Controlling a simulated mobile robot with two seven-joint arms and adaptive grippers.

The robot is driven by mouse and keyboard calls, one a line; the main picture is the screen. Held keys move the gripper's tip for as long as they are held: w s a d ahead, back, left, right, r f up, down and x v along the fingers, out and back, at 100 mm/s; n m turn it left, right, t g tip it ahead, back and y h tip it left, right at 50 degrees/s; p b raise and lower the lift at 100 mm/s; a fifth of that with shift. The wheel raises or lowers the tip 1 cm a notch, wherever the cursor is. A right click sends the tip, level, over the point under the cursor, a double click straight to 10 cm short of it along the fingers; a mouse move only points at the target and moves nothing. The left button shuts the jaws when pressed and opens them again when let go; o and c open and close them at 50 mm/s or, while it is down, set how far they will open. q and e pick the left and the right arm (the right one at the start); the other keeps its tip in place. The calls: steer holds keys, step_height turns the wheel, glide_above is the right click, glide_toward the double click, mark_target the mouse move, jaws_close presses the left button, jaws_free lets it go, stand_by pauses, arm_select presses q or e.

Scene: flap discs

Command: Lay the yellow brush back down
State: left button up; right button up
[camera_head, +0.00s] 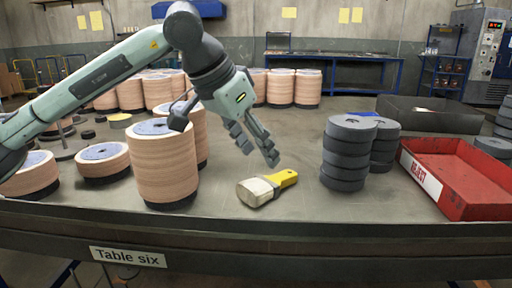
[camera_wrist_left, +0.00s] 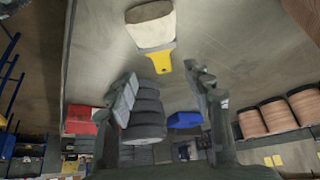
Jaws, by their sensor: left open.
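The yellow brush (camera_head: 267,188) lies flat on the table, its pale bristle end toward the front left and its yellow handle toward the back right. My left gripper (camera_head: 257,150) is above and just behind the brush, fingers pointing down, open and empty. The left wrist view shows the brush (camera_wrist_left: 155,36) at the top, beyond the spread fingers (camera_wrist_left: 163,88), with nothing between them. The gripper appears apart from the brush. My right gripper is not in view.
Stacks of tan flap discs (camera_head: 163,165) stand to the left of the brush. Grey disc stacks (camera_head: 347,155) stand to the right. A red reject tray (camera_head: 462,178) is at the far right. Bare table (camera_head: 225,170) surrounds the brush.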

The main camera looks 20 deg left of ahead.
arm_select(q)
steer(key=shift+r, duration=0.1)
steer(key=v, duration=1.2)
steer(key=shift+d, duration=0.1)
